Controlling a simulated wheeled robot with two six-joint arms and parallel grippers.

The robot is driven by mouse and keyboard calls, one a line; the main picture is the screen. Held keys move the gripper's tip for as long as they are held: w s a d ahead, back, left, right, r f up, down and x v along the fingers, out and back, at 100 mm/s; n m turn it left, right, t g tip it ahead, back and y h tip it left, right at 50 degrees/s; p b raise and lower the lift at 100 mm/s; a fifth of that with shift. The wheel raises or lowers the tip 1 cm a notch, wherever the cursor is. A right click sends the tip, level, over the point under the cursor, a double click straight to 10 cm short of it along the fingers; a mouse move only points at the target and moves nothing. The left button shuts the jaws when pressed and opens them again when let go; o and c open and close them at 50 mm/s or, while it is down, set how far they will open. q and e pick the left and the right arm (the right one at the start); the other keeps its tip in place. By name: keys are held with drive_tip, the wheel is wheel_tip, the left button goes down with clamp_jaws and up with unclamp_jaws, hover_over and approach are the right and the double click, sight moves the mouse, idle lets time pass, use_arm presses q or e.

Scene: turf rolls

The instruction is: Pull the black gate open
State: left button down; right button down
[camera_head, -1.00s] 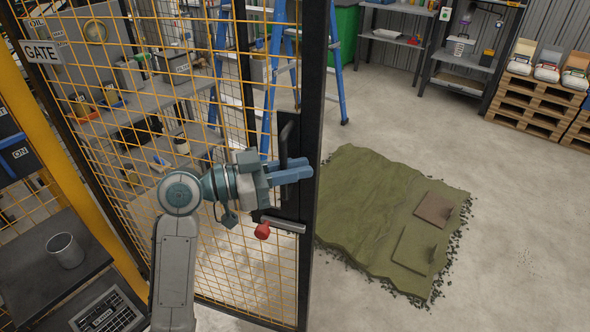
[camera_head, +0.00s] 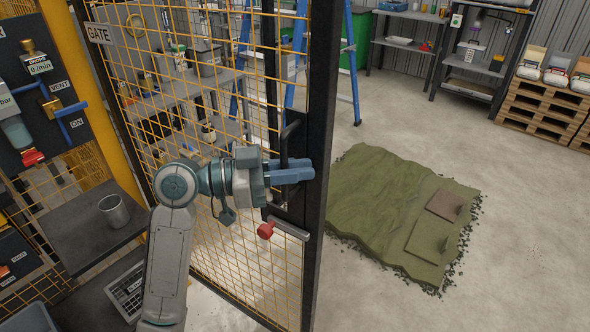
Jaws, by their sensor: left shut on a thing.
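The black gate (camera_head: 322,130) has a dark frame, yellow wire mesh and a GATE sign at its upper left. Its black handle (camera_head: 287,137) is a vertical bar on the frame's near post. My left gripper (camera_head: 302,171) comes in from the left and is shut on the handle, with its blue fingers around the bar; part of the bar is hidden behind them. A latch with a red knob (camera_head: 266,230) sits just below the gripper. The gate stands at an angle beside open floor. My right gripper is out of view.
A green turf sheet (camera_head: 385,200) with two flat pieces lies on the floor right of the gate. A blue ladder (camera_head: 354,70) stands behind. A side shelf with a grey cup (camera_head: 113,211) is at left. Stacked pallets (camera_head: 540,108) are at the far right.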

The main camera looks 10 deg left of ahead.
use_arm(q)
drive_tip(key=c, duration=1.7)
unclamp_jaws()
drive_tip(key=shift+c, duration=0.2)
